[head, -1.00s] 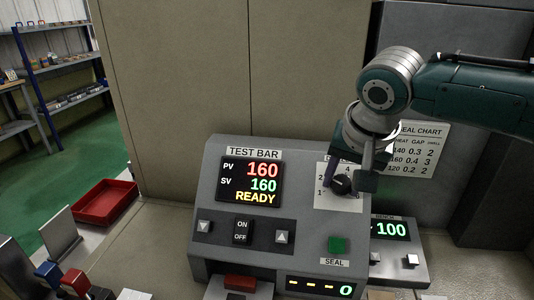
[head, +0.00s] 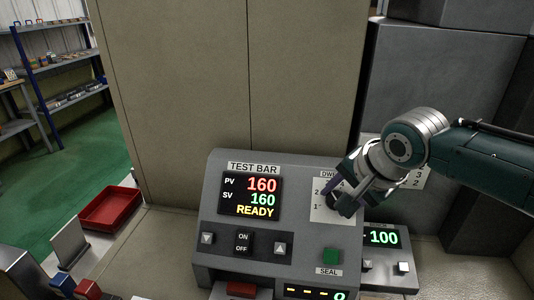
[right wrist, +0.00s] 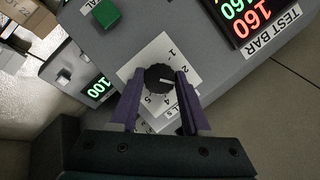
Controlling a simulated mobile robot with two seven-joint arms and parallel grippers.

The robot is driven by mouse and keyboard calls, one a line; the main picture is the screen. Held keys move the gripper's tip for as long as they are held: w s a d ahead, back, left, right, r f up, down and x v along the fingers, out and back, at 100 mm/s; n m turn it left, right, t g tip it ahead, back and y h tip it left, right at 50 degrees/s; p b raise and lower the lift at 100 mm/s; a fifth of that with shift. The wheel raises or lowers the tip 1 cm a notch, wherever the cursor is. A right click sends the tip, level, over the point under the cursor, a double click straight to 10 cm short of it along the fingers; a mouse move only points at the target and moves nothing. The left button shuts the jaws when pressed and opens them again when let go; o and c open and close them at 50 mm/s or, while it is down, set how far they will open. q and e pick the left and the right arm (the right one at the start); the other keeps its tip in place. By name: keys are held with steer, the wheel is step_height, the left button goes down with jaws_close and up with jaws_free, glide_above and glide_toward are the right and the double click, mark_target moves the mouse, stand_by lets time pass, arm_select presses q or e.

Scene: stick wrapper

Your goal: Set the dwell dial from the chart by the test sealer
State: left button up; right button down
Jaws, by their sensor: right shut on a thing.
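The test sealer (head: 290,190) has a sloped grey panel whose display (head: 250,196) reads PV 160, SV 160, READY. Its black dwell dial (right wrist: 158,77) sits on a white numbered plate (head: 320,212). My right gripper (right wrist: 160,74) is shut on the dial, one finger on each side. The dial's white mark points right in the right wrist view, toward a finger; the number there is hidden, beyond the 2. In the head view, my right gripper (head: 343,196) covers most of the dial. The seal chart (head: 418,180) is mostly hidden behind my right arm. My left gripper is out of view.
A green SEAL button (head: 333,255) lies below the dial. A bench unit reading 100 (head: 383,238) stands at the sealer's right. A red tray (head: 110,208) is at the left. A beige panel (head: 190,100) rises behind the sealer.

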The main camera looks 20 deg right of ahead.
steer(key=shift+s+m+t+p, duration=0.1)
steer(key=shift+m+t+p, duration=0.2)
steer(key=shift+m+p, duration=0.5)
steer(key=shift+m, duration=0.4)
steer(key=shift+f, duration=0.1)
steer(key=shift+c, duration=1.9)
jaws_free()
